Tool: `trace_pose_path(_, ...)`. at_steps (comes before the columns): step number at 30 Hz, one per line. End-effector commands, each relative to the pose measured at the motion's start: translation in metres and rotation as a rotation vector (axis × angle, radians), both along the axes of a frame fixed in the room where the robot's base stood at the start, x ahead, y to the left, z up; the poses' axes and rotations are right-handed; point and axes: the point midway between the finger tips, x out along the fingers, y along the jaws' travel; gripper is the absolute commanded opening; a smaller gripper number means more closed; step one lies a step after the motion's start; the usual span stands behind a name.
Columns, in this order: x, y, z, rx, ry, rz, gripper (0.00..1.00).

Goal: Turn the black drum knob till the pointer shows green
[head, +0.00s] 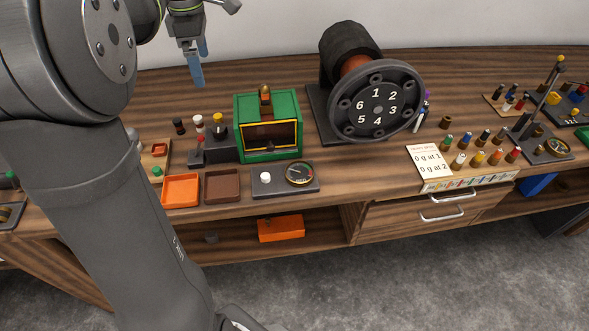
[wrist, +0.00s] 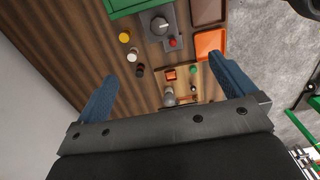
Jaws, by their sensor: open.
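My gripper (head: 198,78) is open and empty, raised above the back of the bench; its two blue fingers stand wide apart in the wrist view (wrist: 163,70). A dark round knob (head: 219,131) sits on a small grey box left of the green case. The knob (wrist: 160,25) also shows at the top of the wrist view, with a pale mark on it, apart from the fingers. A dial with a pointer (head: 299,174) is on a flat grey panel in front of the green case; the pointer's exact colour zone is too small to tell. A second dial (head: 558,148) stands far right.
The green case (head: 267,153) stands beside the knob box. A large black numbered wheel (head: 377,126) stands right of it. Orange (head: 181,204) and brown trays (head: 222,200) lie at the front. Several small pegs stand left of and behind the knob box.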

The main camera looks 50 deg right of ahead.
Motion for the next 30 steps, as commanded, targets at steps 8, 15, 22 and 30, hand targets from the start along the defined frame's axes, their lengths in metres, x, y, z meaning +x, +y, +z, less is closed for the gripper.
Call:
trace_pose_path(8,-0.001,-0.002,-0.015,0.001,0.001,0.0,0.71)
trace_pose_path(15,-0.001,-0.002,-0.033,0.001,0.001,0.0,0.59)
trace_pose_path(22,-0.001,-0.001,-0.08,0.003,0.003,0.0,0.59)
trace_pose_path(30,-0.001,-0.001,-0.139,0.004,0.004,0.0,0.59)
